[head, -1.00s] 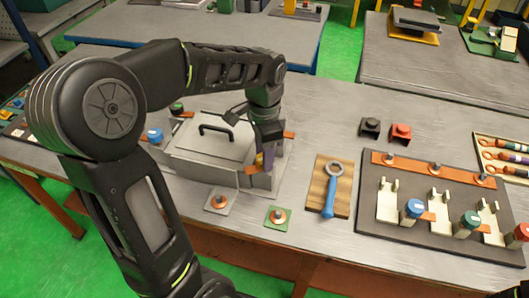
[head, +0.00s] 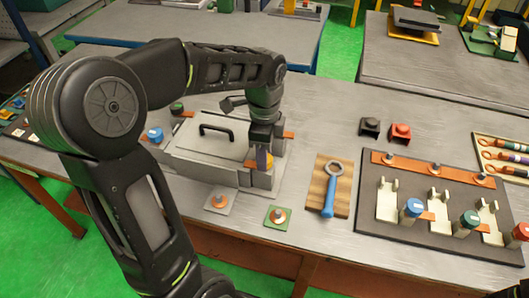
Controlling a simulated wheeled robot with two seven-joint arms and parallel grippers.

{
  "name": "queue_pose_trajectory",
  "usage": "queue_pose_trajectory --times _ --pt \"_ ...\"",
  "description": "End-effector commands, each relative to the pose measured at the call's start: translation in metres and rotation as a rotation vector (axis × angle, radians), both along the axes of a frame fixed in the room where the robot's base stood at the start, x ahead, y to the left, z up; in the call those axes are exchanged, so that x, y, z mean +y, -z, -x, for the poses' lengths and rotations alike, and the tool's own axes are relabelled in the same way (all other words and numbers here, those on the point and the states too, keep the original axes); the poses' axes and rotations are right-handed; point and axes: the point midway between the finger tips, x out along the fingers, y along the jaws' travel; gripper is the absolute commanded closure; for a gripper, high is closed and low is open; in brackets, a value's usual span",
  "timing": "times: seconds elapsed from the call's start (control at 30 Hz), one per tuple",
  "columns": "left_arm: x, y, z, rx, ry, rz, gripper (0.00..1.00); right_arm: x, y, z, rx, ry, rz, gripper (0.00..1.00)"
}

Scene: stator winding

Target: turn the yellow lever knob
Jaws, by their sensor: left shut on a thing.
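The yellow lever knob (head: 262,158) shows as a small yellow patch on the front right side of the grey box (head: 210,153) with a black handle. My left gripper (head: 262,155) reaches down from above at the box's right side and is shut on the knob. The fingers and the arm hide much of the knob, so its exact angle is hard to tell. My right gripper is not in view.
A blue ring wrench (head: 330,190) lies on a wooden board right of the box. A dark panel (head: 400,232) with colored knobs is farther right. Black (head: 370,127) and red (head: 401,133) blocks stand behind it. Two small plates lie in front of the box.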

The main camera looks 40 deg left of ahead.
Motion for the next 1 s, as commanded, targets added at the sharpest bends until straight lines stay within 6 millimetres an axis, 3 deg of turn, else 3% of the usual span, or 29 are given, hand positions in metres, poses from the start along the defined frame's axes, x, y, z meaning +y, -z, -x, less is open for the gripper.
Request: queue_pose_trajectory --times 0.2,0.23,0.47,0.8,1.0 --pt "0.002 -0.004 -0.003 -0.013 -0.002 -0.005 1.0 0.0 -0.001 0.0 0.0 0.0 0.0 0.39" --pt "0.002 -0.004 -0.003 -0.013 -0.002 -0.005 0.6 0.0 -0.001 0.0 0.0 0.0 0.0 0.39" --pt "0.001 -0.002 -0.002 -0.007 -0.002 -0.003 0.41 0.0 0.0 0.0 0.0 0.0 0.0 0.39" --pt "0.001 -0.003 -0.001 -0.004 -0.002 -0.002 0.39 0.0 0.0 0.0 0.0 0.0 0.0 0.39" --pt "0.001 -0.023 -0.002 -0.007 -0.003 -0.002 0.39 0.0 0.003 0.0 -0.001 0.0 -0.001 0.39"
